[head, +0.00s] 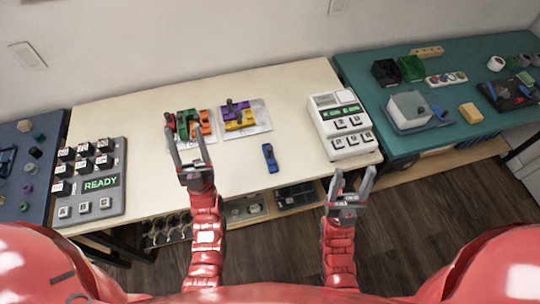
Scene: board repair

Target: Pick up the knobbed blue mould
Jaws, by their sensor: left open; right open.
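A small blue piece (270,158) with a raised part on top lies alone on the cream table; it looks like the knobbed blue mould, though its detail is too small to be sure. My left gripper (183,130) is open and empty, over the table to the left of the blue piece and just in front of the coloured blocks. My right gripper (355,171) is open and empty, near the table's front right edge, to the right of the blue piece and lower in the picture. Neither gripper touches the blue piece.
Coloured blocks sit on two grey plates, a left one with green and orange blocks (190,124) and a right plate (262,116). A white keyed device (340,125) stands right, a READY panel (98,184) left. The table around the blue piece is clear.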

